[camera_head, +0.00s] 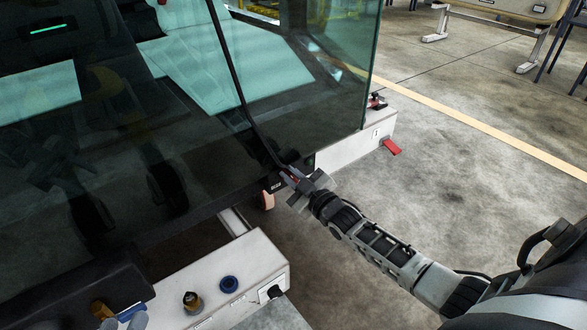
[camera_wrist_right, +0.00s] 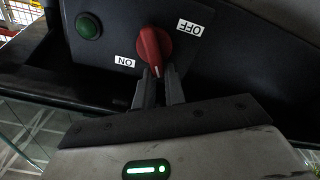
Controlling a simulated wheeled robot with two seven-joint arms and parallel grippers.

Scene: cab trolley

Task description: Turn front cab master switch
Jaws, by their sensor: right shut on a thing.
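The master switch is a red rotary knob (camera_wrist_right: 154,46) on a dark panel in the right wrist view. Its narrow handle points down in that picture, towards my fingers. A white ON label (camera_wrist_right: 125,61) is to its lower left and a white OFF label (camera_wrist_right: 188,27) to its upper right; both appear upside down. My right gripper (camera_wrist_right: 159,88) is shut on the tip of the knob's handle. In the head view my right gripper (camera_head: 298,186) is at the lower corner of the cab and mostly hides the switch. I see no left gripper.
A green round button (camera_wrist_right: 88,25) sits beside the knob. The cab's glass (camera_head: 300,80) rises just behind my right gripper. Open floor (camera_head: 450,160) lies to the right.

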